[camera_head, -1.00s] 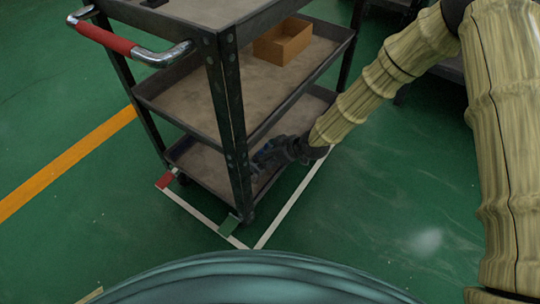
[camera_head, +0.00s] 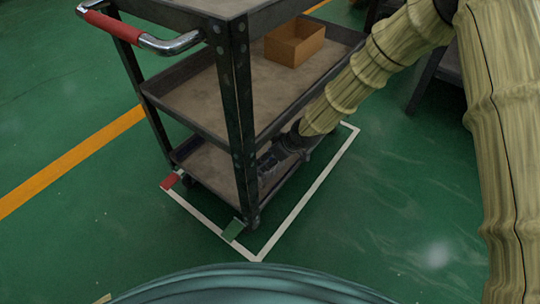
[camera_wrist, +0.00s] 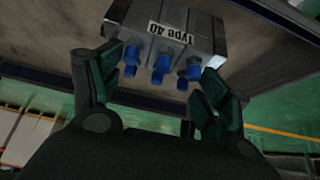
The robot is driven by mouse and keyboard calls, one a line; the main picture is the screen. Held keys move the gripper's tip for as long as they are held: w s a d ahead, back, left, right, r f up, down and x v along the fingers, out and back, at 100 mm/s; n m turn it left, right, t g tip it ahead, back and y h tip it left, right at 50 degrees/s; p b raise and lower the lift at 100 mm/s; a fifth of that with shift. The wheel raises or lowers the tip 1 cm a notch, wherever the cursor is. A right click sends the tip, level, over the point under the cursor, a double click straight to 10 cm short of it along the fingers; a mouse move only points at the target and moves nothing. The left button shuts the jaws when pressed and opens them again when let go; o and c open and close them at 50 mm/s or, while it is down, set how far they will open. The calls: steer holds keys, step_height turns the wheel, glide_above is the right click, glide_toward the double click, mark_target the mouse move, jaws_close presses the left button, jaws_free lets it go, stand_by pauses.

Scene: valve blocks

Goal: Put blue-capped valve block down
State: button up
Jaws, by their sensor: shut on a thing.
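The blue-capped valve block (camera_wrist: 167,33) is a grey metal block with several blue caps and a white label reading "Type 40", upside down in the wrist view. My gripper (camera_wrist: 158,68) is shut on it, one dark finger at each side of the caps. In the head view my gripper (camera_head: 283,150) is low at the cart, between the middle and bottom shelves and behind the front post. The block cannot be made out in the head view. Whether it touches a shelf cannot be told.
The dark metal cart (camera_head: 232,120) has three shelves, corner posts and a red-gripped handle (camera_head: 110,33). An open cardboard box (camera_head: 294,43) stands on the middle shelf. The bottom shelf (camera_head: 215,170) shows bare at its left. Green floor with white marking (camera_head: 310,193) surrounds the cart.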

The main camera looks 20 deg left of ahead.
steer(key=shift+w, duration=0.1)
steer(key=o, duration=2.1)
steer(key=shift+p+v, duration=2.7)
steer(key=shift+v, duration=3.4)
steer(key=shift+f, duration=0.1)
